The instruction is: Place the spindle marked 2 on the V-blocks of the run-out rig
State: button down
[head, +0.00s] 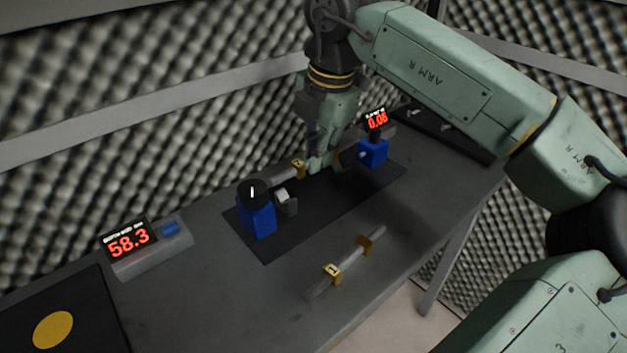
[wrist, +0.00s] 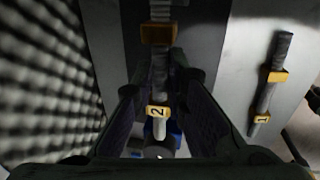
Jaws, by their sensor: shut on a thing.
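My gripper (head: 320,165) is shut on a grey spindle with two yellow collars (head: 298,168). In the wrist view the held spindle (wrist: 160,78) lies lengthwise between the fingers, its nearer collar marked 2 (wrist: 157,111). In the head view it appears over the far side of the run-out rig's dark base (head: 315,220); its height is hard to judge. A grey V-block (head: 286,203) stands beside the rig's blue, black-topped block (head: 257,215). My gripper hides the other V-block's area. Another blue block (head: 373,152) stands at the far end under a 0.06 display (head: 376,119).
Another spindle (head: 350,260), its collar marked 1 in the wrist view (wrist: 262,119), lies on the bench in front of the rig. A console reading 58.3 (head: 130,240) stands left. A dark pad with a yellow disc (head: 53,330) lies front left. Foam walls rise behind.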

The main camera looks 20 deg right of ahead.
jog(key=shift+f+b, duration=1.1)
jog(key=shift+f, duration=1.1)
jog(key=shift+f, duration=0.25)
jog(key=c, duration=1.6)
grip_release()
jog(key=shift+r, duration=0.1)
notch_tip(320, 180, up, 12)
jog(key=s+p, duration=0.2)
jog(key=p, duration=0.5)
jog(key=shift+d, duration=0.35)
jog(key=shift+s, duration=0.1)
